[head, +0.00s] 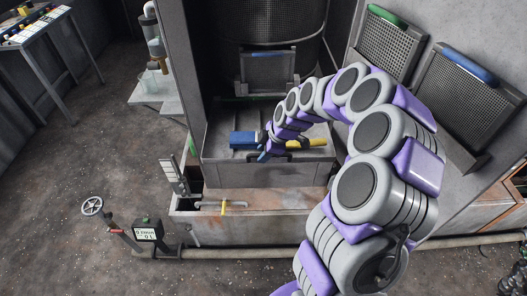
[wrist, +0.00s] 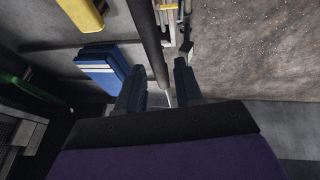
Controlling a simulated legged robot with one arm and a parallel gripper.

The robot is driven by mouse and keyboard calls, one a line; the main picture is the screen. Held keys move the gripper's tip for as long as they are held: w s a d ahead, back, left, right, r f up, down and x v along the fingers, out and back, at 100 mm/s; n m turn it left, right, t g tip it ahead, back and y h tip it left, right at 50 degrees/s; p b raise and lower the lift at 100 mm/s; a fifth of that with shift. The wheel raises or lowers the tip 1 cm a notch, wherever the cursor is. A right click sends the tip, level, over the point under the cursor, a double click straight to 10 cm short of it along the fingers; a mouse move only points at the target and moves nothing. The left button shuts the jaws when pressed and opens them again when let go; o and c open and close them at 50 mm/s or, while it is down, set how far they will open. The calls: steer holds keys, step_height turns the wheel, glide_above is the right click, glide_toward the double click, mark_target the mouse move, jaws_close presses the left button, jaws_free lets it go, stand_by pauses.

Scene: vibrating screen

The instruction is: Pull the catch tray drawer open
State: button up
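The catch tray drawer (head: 265,175) is a grey metal box front low in the screen housing, in the middle of the head view. My gripper (head: 264,153) is at its upper front edge, partly hidden by my own arm. In the wrist view my gripper's two dark fingers (wrist: 158,80) are spread apart. A dark round bar (wrist: 150,40), which looks like the drawer's handle, runs between the fingertips. I cannot tell whether either finger touches it. The drawer looks pushed in.
A blue block (head: 243,140) and a yellow object (head: 306,143) lie on top behind the gripper. Framed mesh screens (head: 392,45) lean at the right. The floor at left is open.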

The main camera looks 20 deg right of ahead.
steer(key=shift+o, duration=0.3)
steer(key=shift+r, duration=0.1)
steer(key=shift+d+r, duration=0.1)
steer(key=shift+r, duration=0.15)
steer(key=p+v, duration=0.3)
steer(key=v, duration=1.3)
steer(key=shift+s+r, duration=0.2)
steer(key=shift+r, duration=0.05)
steer(key=shift+d, duration=0.1)
steer(key=s+a+r+m+g, duration=0.1)
steer(key=s+a+r+m, duration=0.2)
steer(key=s+a, duration=0.5)
steer(key=s+a+f+m+g+h, duration=0.1)
steer(key=s+m, duration=0.5)
steer(key=s, duration=0.7)
steer(key=s+f+m+g+h, duration=0.1)
steer(key=s+m, duration=0.5)
steer(key=s, duration=0.6)
steer(key=shift+s+a+f+g+h, duration=0.3)
steer(key=shift+s+a+g+h, duration=0.1)
steer(key=shift+g+h, duration=0.55)
